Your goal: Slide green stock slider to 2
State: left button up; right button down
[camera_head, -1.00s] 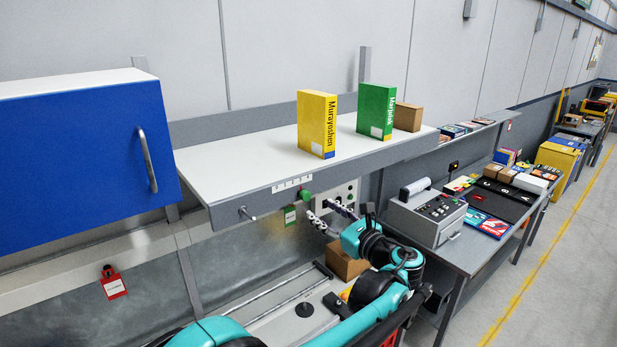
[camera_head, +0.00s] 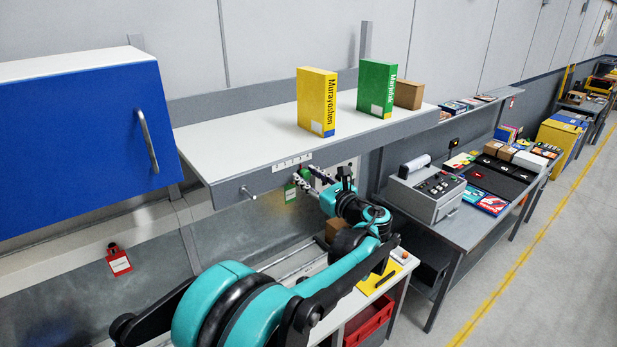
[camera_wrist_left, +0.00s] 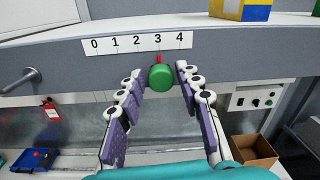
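The green slider (camera_wrist_left: 161,77) is a round knob on the grey front rail of the shelf in the left wrist view. Its red pointer (camera_wrist_left: 159,58) stands at about 3 on the white number scale (camera_wrist_left: 137,42), which runs from 0 to 4. The scale also shows in the head view (camera_head: 292,162). My left gripper (camera_wrist_left: 160,73) is open, with one finger on each side of the knob and gaps visible between. In the head view my left gripper (camera_head: 309,177) is at the rail and largely covers the knob. My right gripper is not in view.
A yellow box (camera_head: 317,102) and a green box (camera_head: 377,88) stand on the shelf (camera_head: 240,155) above the rail. A peg (camera_head: 248,192) sticks out left of the scale. A blue cabinet (camera_head: 80,150) is at left. A control panel (camera_wrist_left: 255,99) is right of the gripper.

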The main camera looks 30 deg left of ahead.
pick_arm(q)
grip_shut()
jog(key=shift+s, duration=0.1)
jog(key=shift+s+a+b, duration=0.2)
jog(key=shift+s+a, duration=0.05)
jog(key=shift+s, duration=0.35)
jog(key=shift+s+a+b, duration=0.15)
jog(key=shift+s+a, duration=0.1)
jog(key=shift+s, duration=0.3)
jog(key=o, duration=0.5)
grip_release()
jog(key=shift+w, duration=0.15)
jog(key=shift+o, duration=0.2)
jog(key=v, duration=1.2)
jog(key=shift+f, duration=0.1)
